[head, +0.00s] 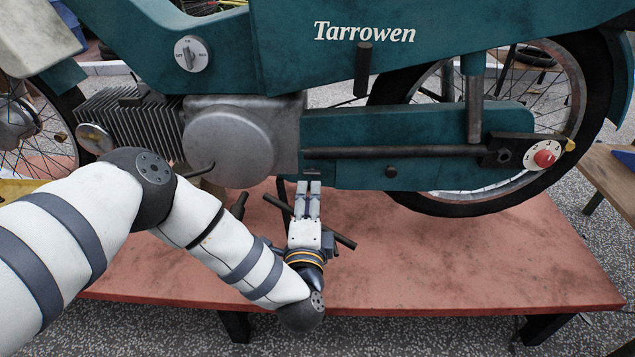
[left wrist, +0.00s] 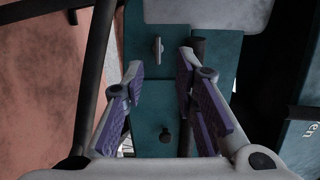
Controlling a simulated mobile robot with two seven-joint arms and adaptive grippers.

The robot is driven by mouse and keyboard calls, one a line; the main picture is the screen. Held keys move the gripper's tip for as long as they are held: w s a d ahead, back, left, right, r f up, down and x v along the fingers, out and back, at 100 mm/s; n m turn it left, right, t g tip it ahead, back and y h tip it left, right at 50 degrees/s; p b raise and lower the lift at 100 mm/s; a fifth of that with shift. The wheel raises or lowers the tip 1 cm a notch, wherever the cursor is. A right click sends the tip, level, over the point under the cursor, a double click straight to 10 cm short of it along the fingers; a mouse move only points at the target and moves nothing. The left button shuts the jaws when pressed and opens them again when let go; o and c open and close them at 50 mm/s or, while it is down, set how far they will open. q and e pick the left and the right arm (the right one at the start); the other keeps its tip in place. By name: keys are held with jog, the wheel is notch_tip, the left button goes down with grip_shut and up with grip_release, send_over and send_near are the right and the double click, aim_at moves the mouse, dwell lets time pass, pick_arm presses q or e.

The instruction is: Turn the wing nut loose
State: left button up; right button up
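The wing nut (left wrist: 158,50) is a small grey metal piece on the teal frame panel in the left wrist view, its wing lying along the picture's vertical. My left gripper (left wrist: 160,68) is open, with purple-padded fingers on either side of the line to the nut. The nut shows free between the fingertips, with no contact visible. In the head view my left gripper (head: 308,184) points up at the lower frame beside the engine. I cannot make out the nut there; the gripper seems to cover it. My right gripper is not in view.
A dark bolt head (left wrist: 165,135) sits on the same panel; the head view shows one too (head: 391,171). A black foot bar (head: 310,222) crosses behind my gripper. The round engine cover (head: 228,142) is close on the left. The red platform (head: 480,260) is bare at right.

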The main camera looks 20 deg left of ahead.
aim_at(312, 174)
pick_arm(q)
jog(key=x, duration=0.2)
jog(key=b+x, duration=0.1)
jog(key=x, duration=0.1)
jog(key=b+x, duration=0.1)
jog(key=x, duration=0.2)
jog(key=shift+f, duration=0.3)
jog(key=shift+w+r, duration=0.15)
jog(key=shift+w, duration=0.2)
grip_shut()
